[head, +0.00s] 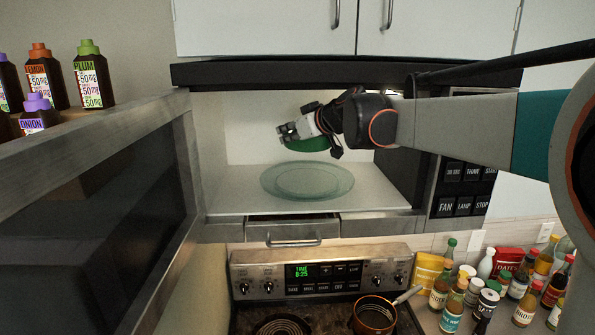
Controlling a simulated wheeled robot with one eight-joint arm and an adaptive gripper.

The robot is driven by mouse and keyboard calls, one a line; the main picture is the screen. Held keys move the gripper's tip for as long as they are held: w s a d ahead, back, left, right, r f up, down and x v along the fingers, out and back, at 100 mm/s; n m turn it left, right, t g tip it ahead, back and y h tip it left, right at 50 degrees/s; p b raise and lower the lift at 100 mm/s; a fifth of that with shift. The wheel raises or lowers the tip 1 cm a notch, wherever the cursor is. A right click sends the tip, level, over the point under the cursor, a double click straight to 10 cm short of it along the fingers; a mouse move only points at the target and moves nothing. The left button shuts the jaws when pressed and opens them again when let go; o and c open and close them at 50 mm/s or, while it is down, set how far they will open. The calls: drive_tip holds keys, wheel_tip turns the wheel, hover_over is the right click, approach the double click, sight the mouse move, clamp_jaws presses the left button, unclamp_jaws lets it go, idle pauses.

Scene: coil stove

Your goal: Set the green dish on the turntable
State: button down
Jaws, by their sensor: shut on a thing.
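The green dish (308,145) is inside the open microwave, above the round glass turntable (280,191). My gripper (288,134) is shut on the dish and partly covers it. The dish looks apart from the turntable, with a gap below it. The turntable is clear glass, lies flat on the microwave floor and is empty. My arm reaches in from the right, across the control panel.
The microwave door (110,190) stands open at the left. The control panel (465,190) is on the right. Below are a stove (320,272) with a copper pot (374,314) and a counter with several bottles. Several bottles (90,75) also show above the door.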

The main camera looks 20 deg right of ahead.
drive_tip(key=shift+w+f, duration=0.2)
drive_tip(key=shift+f, duration=0.05)
wheel_tip(320, 180, down, 9)
drive_tip(key=shift+w+f+p, duration=0.1)
drive_tip(key=shift+f+p, duration=0.1)
drive_tip(key=shift+p, duration=0.7)
drive_tip(key=c, duration=2.1)
unclamp_jaws()
drive_tip(key=shift+f, duration=0.2)
drive_tip(key=o, duration=0.4)
drive_tip(key=shift+o, duration=0.2)
drive_tip(key=shift+r, duration=0.1)
